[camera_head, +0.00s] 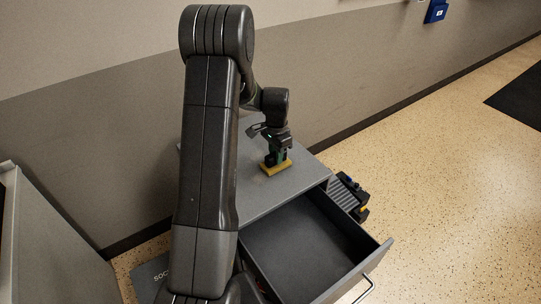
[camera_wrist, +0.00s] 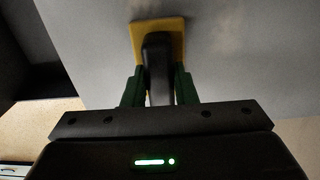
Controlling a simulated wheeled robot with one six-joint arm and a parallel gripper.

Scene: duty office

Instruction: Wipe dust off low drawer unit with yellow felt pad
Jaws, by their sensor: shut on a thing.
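The low drawer unit (camera_head: 305,186) is grey, with its top drawer pulled open toward the front right. The yellow felt pad (camera_head: 283,167) is flat against the unit's top, or very close to it, and has a dark handle. My gripper (camera_head: 276,156) is above the pad, shut on its handle. In the wrist view the green fingers of my gripper (camera_wrist: 159,88) hold the dark handle from both sides, with the yellow felt pad (camera_wrist: 172,27) beyond. I cannot make out distinct dust on the top. My arm hides the unit's left part.
The open drawer (camera_head: 305,250) looks mostly empty and juts out over the speckled floor. A dark ridged object with black and yellow parts (camera_head: 350,196) is beside the unit on the right. A wall runs behind. A grey cabinet (camera_head: 50,245) stands at left.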

